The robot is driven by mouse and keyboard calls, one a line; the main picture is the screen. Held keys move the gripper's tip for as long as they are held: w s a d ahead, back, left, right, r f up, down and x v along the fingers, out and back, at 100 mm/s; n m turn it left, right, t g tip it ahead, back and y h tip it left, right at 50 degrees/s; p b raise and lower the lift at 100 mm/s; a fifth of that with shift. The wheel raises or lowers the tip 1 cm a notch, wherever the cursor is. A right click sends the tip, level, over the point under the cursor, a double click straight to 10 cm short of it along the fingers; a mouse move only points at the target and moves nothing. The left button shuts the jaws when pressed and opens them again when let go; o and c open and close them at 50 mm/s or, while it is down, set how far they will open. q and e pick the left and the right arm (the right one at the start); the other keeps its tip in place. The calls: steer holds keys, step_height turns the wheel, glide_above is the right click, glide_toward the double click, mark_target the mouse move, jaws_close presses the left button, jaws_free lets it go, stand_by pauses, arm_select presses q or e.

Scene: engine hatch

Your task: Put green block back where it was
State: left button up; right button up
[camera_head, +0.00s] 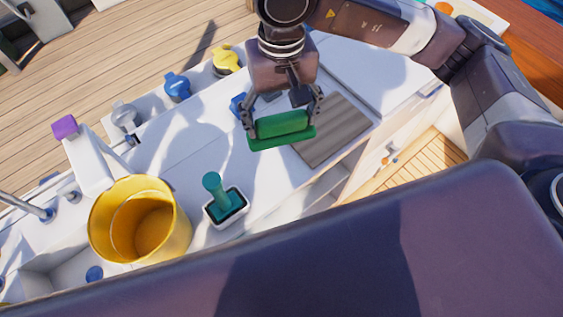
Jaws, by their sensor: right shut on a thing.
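The green block (282,129) is in the head view, a little above the middle. My right gripper (284,117) comes down from the top and is shut on the block, with one finger at each end. The block appears held above the white counter (262,178), close to the left edge of a grey ribbed mat (334,130); its exact height is hard to tell. My left gripper does not show.
A yellow bucket (107,221) stands at lower left. Blue (177,86) and yellow (227,59) knobs line the back edge. A blue object (238,103) is partly hidden behind the gripper.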

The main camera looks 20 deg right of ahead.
step_height(320, 180, down, 16)
steer(key=p, duration=0.3)
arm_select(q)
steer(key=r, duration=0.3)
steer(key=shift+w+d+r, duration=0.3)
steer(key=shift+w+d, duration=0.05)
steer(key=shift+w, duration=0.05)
arm_select(e)
steer(key=shift+f, duration=0.1)
steer(key=shift+f+b, duration=0.65)
steer(key=shift+b, duration=0.3)
steer(key=o, duration=1.1)
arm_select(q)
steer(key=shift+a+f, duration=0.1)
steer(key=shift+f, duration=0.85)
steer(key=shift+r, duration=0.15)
arm_select(e)
steer(key=shift+r, duration=0.15)
